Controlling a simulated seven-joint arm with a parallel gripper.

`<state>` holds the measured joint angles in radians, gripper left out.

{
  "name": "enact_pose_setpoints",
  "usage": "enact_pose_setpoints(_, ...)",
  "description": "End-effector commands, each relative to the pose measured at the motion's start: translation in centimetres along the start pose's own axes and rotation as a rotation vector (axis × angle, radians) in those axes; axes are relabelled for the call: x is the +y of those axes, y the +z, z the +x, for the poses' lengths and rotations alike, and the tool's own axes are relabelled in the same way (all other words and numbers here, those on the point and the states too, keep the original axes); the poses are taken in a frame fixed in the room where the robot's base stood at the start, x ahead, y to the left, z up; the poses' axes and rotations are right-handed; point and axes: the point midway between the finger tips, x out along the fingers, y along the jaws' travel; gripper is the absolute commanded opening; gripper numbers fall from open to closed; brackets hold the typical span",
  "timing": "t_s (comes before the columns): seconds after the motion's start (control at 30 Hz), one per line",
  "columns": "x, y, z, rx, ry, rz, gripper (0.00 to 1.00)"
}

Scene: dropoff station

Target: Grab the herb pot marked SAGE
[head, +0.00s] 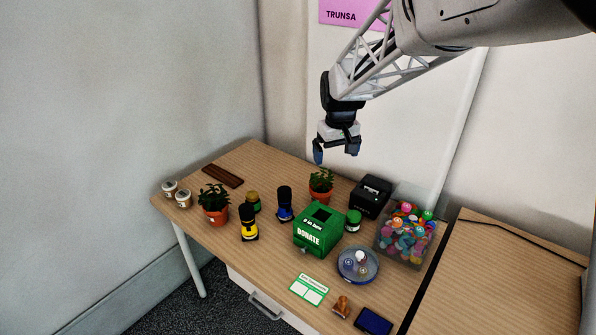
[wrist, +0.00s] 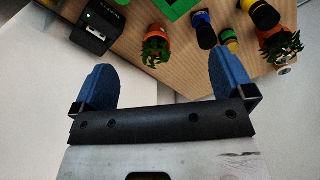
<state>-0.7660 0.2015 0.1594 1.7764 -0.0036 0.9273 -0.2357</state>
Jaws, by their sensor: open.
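Two orange pots with green leafy plants stand on the wooden table. One is the left pot (head: 215,217), near the table's left side; the other is the back pot (head: 321,198), behind the green donation box. I cannot read SAGE on either. The wrist view shows the back pot (wrist: 157,36) beyond the gap between my fingers and the left pot (wrist: 276,35) at the upper right. My gripper (head: 336,152) is open and empty, pointing down in the air above the back of the table. Its blue fingers also show in the wrist view (wrist: 162,72).
A green donation box (head: 316,231), a black printer (head: 371,196) and a clear bin of colourful items (head: 405,240) are near the back pot.

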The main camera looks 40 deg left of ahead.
Motion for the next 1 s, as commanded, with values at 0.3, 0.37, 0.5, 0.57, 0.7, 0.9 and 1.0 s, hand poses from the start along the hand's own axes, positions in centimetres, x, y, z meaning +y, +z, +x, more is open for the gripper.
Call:
enact_pose_setpoints(0.3, -8.9, -8.4, 5.9, -0.022, -0.015, -0.158, 1.0)
enact_pose_setpoints(0.37, -10.7, -9.7, 7.1, -0.027, -0.017, -0.188, 1.0)
enact_pose_setpoints(0.5, -15.3, -12.7, 10.0, -0.036, -0.023, -0.257, 1.0)
enact_pose_setpoints(0.57, -17.2, -13.8, 11.2, -0.039, -0.025, -0.286, 1.0)
enact_pose_setpoints(0.7, -22.2, -16.2, 14.2, -0.048, -0.03, -0.355, 1.0)
enact_pose_setpoints(0.9, -28.9, -18.6, 18.4, -0.059, -0.036, -0.443, 1.0)
enact_pose_setpoints(1.0, -31.4, -19.3, 19.9, -0.063, -0.037, -0.476, 1.0)
